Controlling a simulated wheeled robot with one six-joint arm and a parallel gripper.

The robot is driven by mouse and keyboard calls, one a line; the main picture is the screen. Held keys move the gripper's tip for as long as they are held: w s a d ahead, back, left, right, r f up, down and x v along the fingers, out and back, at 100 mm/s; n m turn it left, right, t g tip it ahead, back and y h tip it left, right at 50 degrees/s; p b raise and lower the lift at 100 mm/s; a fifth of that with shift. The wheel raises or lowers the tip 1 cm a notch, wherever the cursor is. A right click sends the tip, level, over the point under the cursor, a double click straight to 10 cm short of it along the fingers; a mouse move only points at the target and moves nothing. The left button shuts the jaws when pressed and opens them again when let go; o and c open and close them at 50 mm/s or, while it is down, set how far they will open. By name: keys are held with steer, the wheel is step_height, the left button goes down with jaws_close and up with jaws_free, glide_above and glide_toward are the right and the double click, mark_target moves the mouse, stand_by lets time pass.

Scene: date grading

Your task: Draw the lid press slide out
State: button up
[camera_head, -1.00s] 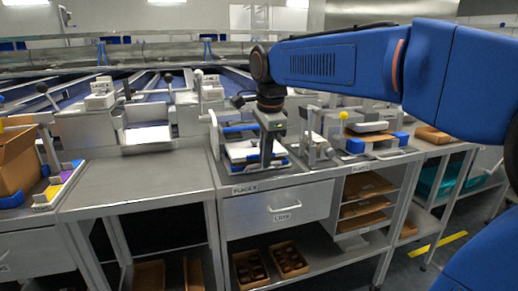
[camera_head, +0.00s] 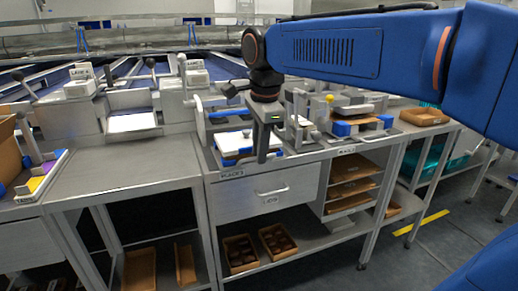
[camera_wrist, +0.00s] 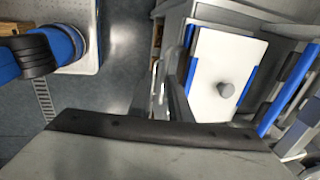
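The lid press slide appears to be the white plate (camera_head: 229,139) with blue side strips, on the middle bench; I cannot tell this for certain. In the wrist view the white plate (camera_wrist: 208,62) has a grey knob (camera_wrist: 226,89) on it and blue strips along its sides. My gripper (camera_head: 262,158) points down at the front right of this plate, near the bench's front edge. In the wrist view my gripper's fingers (camera_wrist: 170,98) are left of the plate, apart from the knob. Nothing shows held; the finger gap is unclear.
A closed drawer with a bar handle (camera_head: 272,192) is under the bench top. A second press station (camera_head: 350,120) stands to the right, with a yellow-knobbed lever beside it. The left bench top (camera_head: 120,165) is mostly clear. Boxes (camera_head: 240,253) of dark dates sit on the low shelf.

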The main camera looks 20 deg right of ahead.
steer(key=s+r, duration=0.3)
steer(key=r, duration=1.4)
steer(key=shift+s, duration=0.1)
steer(key=s+d+f+n+t, duration=0.1)
steer(key=s+f+n, duration=0.4)
steer(key=f, duration=0.6)
steer(key=s+d+f+n, duration=0.3)
steer(key=s+f+n, duration=0.2)
steer(key=f, duration=0.7)
steer(key=s+d+f+n+t, duration=0.1)
steer(key=s+f+n, duration=0.3)
steer(key=f+n, duration=0.4)
step_height(320, 180, down, 4)
steer(key=shift+s+d+r+t, duration=0.3)
steer(key=shift+s+d, duration=0.1)
steer(key=shift+d, duration=0.3)
